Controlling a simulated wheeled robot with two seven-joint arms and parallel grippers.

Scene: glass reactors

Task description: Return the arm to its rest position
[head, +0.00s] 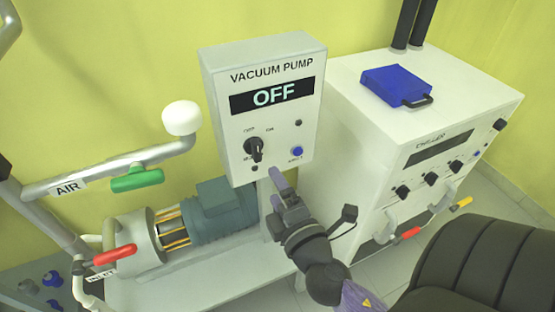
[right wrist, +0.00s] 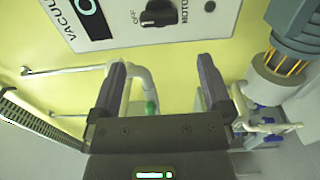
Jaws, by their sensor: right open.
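My right arm reaches up from the lower right in the head view. Its gripper (head: 276,188) is just below the lower edge of the white vacuum pump control box (head: 222,100). In the right wrist view the two fingers stand apart with nothing between them (right wrist: 165,82). The control box shows at the top of that view, with its black knob (right wrist: 158,12) beyond the fingers. The knob (head: 256,148) also shows in the head view, above the gripper, and the display (head: 277,95) reads OFF. My left gripper is not in view.
The pump motor (head: 222,210) sits left of my right gripper. A pipe with a green AIR handle (head: 137,179) and a red INLET handle (head: 115,255) are at the left. A white chiller (head: 365,140) with a blue box (head: 396,85) on top stands at the right.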

